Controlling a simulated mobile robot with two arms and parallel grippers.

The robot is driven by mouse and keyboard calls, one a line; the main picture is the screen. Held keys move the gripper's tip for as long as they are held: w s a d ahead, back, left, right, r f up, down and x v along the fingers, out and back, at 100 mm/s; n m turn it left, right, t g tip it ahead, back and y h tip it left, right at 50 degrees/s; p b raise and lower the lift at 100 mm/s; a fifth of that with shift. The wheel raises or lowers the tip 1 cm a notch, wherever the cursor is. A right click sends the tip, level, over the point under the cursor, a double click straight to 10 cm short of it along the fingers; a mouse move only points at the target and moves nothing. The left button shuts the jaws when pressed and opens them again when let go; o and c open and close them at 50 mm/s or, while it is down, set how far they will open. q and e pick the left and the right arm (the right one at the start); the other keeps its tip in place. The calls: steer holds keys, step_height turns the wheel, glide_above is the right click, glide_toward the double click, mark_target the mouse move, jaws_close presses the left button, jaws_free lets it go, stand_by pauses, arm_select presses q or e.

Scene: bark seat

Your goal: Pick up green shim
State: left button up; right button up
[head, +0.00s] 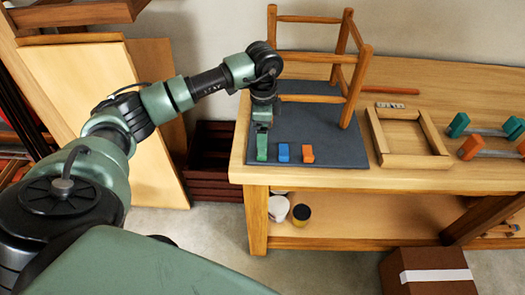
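The green shim (262,151) stands on the dark grey mat (330,134) near the mat's front left, at the left end of a short row. A blue shim (283,153) and an orange shim (308,153) stand to its right. My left gripper (263,128) points down directly over the green shim, at or touching its top. The fingers are small and overlap the shim here, so I cannot tell whether they are closed on it. My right gripper is not in view.
A wooden stool frame (347,65) stands on the mat behind the shims. A square wooden frame (408,159) and orange and green clamps (471,147) lie to the right on the workbench (445,85). A cardboard box (425,262) sits on the floor at right.

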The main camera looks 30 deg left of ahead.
arm_select(q)
steer(key=f, duration=0.1)
steer(key=f+p, duration=0.1)
steer(key=f, duration=0.2)
steer(key=shift+w+d+f+p, duration=0.3)
steer(key=shift+w+d+p, duration=0.05)
steer(key=shift+d+p, duration=0.05)
steer(key=shift+f, duration=0.5)
steer(key=c, duration=1.3)
